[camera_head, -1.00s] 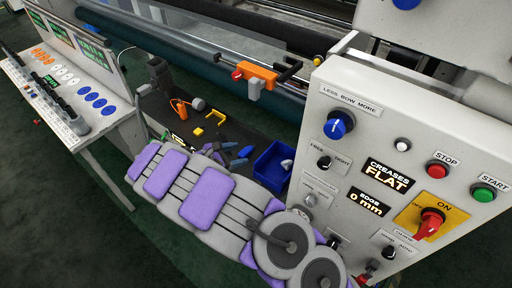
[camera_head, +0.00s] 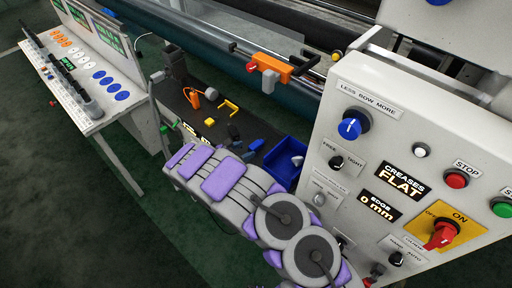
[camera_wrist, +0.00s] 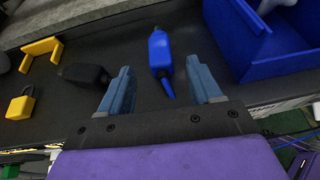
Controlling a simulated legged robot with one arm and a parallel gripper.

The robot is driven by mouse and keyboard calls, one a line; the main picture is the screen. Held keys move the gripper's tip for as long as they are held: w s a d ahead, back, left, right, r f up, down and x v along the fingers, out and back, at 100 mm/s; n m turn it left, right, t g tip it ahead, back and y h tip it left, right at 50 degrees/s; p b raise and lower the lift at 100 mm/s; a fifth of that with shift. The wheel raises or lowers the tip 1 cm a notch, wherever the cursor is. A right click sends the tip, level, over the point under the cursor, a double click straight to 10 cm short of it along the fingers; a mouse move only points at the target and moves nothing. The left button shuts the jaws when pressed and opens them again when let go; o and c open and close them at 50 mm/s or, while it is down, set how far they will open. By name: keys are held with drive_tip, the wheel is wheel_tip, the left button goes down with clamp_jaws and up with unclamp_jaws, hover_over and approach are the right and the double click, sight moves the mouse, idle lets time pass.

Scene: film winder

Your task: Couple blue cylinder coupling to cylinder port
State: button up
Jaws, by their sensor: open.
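A small blue bottle-shaped piece (camera_wrist: 159,52) with a thin pointed end lies on the dark bench top in the wrist view. It may be the blue cylinder coupling, but I cannot be sure. In the head view a small blue piece (camera_head: 257,144) lies near the end of my arm. My gripper (camera_wrist: 157,68) is open, with its blue-grey fingers on either side of the pointed end in the picture. I see no contact between them, and the fingers hold nothing. I cannot identify the cylinder port in either view.
A black piece (camera_wrist: 84,74), a yellow bracket (camera_wrist: 41,53) and a yellow padlock-like piece (camera_wrist: 20,107) lie left of the fingers. A blue bin (camera_wrist: 262,50) stands to the right. The control panel (camera_head: 400,150) stands close right of my arm.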

sight(254, 145)
drive_tip(key=shift+r+b+x, duration=0.15)
drive_tip(key=shift+b+x, duration=0.2)
drive_tip(key=shift+x, duration=1.55)
drive_tip(key=shift+r+b+x, duration=0.15)
drive_tip(key=shift+b+x, duration=0.2)
drive_tip(key=shift+x, duration=1.55)
drive_tip(key=shift+w, duration=0.15)
drive_tip(key=shift+c, duration=0.4)
drive_tip(key=c, duration=1)
